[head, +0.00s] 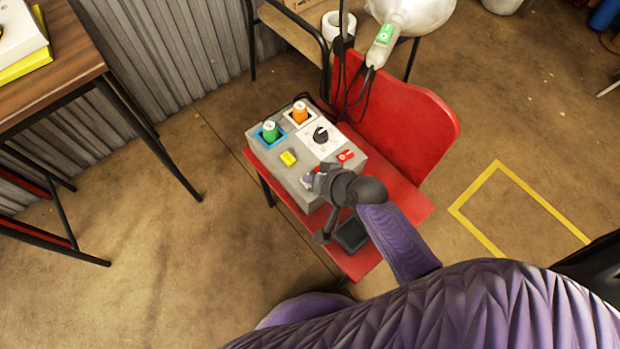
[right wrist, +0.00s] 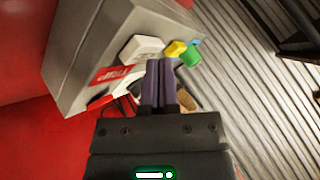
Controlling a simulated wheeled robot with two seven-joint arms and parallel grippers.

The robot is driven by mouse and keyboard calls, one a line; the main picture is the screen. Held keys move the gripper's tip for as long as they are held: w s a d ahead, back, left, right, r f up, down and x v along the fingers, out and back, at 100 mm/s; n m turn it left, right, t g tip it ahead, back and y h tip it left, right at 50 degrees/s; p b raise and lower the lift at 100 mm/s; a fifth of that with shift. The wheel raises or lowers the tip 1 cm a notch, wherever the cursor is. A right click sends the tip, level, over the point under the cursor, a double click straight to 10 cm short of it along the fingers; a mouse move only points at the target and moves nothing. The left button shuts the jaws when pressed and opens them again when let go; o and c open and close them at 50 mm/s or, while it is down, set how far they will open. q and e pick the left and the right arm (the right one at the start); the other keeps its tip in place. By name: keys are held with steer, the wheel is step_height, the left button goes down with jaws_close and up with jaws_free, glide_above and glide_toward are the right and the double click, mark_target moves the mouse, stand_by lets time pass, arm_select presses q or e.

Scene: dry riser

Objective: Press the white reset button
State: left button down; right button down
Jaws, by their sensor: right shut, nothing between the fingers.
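A grey control box (head: 282,178) rests on the seat of a red chair (head: 400,130). The white reset button (right wrist: 142,47) shows in the right wrist view as a pale block on the box face, beside a yellow button (right wrist: 175,48). In the head view my right gripper (head: 309,179) is over the near part of the box and mostly hides the white button. In the right wrist view its purple fingers (right wrist: 159,82) are shut and empty, with their tips close to the white button. I cannot tell whether they touch it. My left gripper is not in view.
A wooden table (head: 60,75) stands left, with bare floor between.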

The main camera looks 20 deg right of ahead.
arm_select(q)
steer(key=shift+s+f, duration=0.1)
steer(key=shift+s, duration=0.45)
arm_select(e)
steer(key=shift+f, duration=0.35)
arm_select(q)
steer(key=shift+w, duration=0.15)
arm_select(e)
steer(key=shift+r, duration=0.1)
steer(key=shift+r+p, duration=0.45)
steer(key=shift+r, duration=0.1)
steer(key=shift+r+p, duration=0.35)
steer(key=shift+p, duration=0.05)
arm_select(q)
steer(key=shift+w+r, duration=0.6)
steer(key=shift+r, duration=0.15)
arm_select(e)
steer(key=shift+f, duration=0.1)
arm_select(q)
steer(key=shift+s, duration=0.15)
